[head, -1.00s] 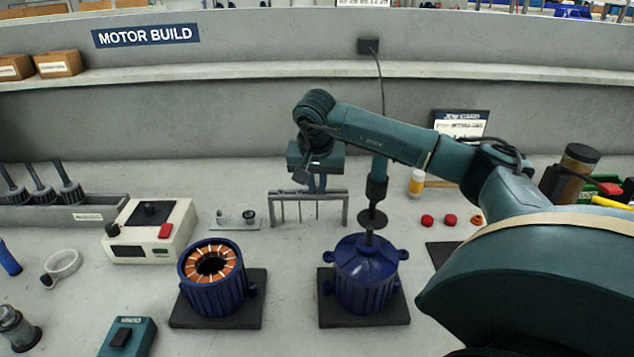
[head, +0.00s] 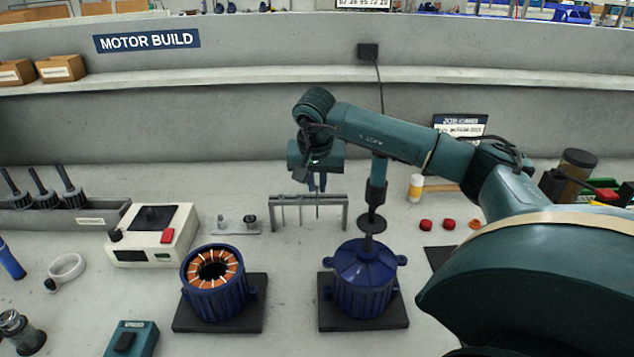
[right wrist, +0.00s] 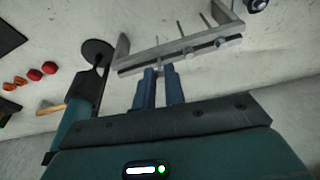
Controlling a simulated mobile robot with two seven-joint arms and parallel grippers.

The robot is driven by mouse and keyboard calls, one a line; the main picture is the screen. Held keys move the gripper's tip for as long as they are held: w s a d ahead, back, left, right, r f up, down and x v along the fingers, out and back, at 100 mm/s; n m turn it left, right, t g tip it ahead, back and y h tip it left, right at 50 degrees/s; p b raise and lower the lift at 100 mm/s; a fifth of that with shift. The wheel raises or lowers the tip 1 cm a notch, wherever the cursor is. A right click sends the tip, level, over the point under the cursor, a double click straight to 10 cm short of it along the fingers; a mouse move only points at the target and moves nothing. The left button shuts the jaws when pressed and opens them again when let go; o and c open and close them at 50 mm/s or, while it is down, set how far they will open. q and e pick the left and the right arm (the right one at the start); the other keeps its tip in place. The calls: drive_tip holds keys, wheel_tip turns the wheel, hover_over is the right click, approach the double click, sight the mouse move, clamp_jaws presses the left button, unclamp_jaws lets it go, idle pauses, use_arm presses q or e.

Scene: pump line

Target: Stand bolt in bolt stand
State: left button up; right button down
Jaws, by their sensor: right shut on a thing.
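The bolt stand (head: 335,200) is a grey frame with a top bar on two legs, standing upright on the bench. Thin bolts (head: 300,212) hang down from its bar, and two bolt heads (right wrist: 222,42) show along the bar in the right wrist view. My right gripper (head: 317,189) points down just above the bar. Its blue fingers (right wrist: 160,75) are shut on a thin bolt (right wrist: 157,47), which lines up with the bar; whether it is seated there I cannot tell. My left gripper is not in view.
A blue motor housing (head: 364,282) with a dark vertical tool (head: 375,195) over it stands right of the stand. An open blue stator (head: 213,295) is at left front. A small plate with fittings (head: 236,227) lies left of the stand. Red caps (head: 450,221) lie at right.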

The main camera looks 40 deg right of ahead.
drive_tip(key=shift+r+p, duration=1.3)
drive_tip(key=shift+r, duration=0.45)
drive_tip(key=shift+r+p, duration=1)
drive_tip(key=shift+r, duration=0.2)
drive_tip(key=shift+r+p, duration=1.1)
drive_tip(key=shift+r, duration=0.2)
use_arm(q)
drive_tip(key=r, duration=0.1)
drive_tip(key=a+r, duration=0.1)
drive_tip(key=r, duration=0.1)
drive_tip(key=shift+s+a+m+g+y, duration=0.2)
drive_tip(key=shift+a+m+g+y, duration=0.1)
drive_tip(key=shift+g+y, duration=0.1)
use_arm(e)
drive_tip(key=shift+f, duration=0.15)
use_arm(q)
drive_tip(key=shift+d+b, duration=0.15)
drive_tip(key=shift+b, duration=0.15)
use_arm(e)
drive_tip(key=shift+f, duration=0.45)
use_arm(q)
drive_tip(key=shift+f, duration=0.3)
use_arm(e)
drive_tip(key=shift+f, duration=0.6)
use_arm(q)
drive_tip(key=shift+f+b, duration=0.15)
drive_tip(key=shift+b, duration=0.25)
use_arm(e)
drive_tip(key=shift+f, duration=0.2)
